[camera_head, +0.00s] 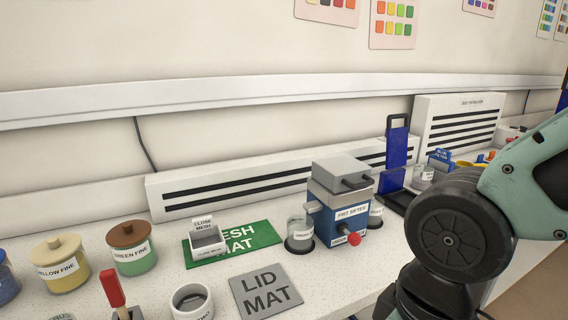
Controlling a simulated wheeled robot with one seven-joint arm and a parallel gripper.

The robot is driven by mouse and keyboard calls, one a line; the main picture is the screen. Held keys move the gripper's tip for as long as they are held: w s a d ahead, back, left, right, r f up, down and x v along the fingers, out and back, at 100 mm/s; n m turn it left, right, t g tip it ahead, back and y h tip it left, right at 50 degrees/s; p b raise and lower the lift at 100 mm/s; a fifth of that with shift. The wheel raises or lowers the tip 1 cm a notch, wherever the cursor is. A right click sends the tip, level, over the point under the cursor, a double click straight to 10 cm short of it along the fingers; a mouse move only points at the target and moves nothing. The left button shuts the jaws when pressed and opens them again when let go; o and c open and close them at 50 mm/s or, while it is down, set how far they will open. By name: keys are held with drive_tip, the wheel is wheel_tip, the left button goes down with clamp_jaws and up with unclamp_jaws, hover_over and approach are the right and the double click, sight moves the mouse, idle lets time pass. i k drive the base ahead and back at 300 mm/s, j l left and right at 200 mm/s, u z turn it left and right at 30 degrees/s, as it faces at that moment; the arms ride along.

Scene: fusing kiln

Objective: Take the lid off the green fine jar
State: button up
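The green fine jar (133,261) stands on the white speckled bench at the left, with a label reading "GREEN FINE". Its brown lid (128,233) with a round knob sits on top of it. The grey lid mat (266,291) lies flat on the bench to the right of the jar, and nothing lies on it. My arm shows large at the right edge, but my gripper is not in this view.
The yellow fine jar (61,264) stands left of the green one. A red-handled tool (112,288) and a white cup (191,300) stand in front. A mesh box (206,240) sits on the green mat (262,234). The frit sifter (340,205) stands further right.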

sight(131, 232)
drive_tip(key=u, duration=1.25)
drive_tip(key=i+j+z, duration=0.1)
drive_tip(key=j, duration=0.2)
drive_tip(key=i+j+z, duration=0.1)
drive_tip(key=i+j, duration=0.15)
drive_tip(key=i+j+z, duration=0.1)
drive_tip(key=j, duration=0.3)
drive_tip(key=i+j+z, duration=0.1)
drive_tip(key=j, duration=0.25)
drive_tip(key=i+j, duration=0.2)
drive_tip(key=j, duration=0.15)
drive_tip(key=i+j+z, duration=0.15)
drive_tip(key=j, duration=0.15)
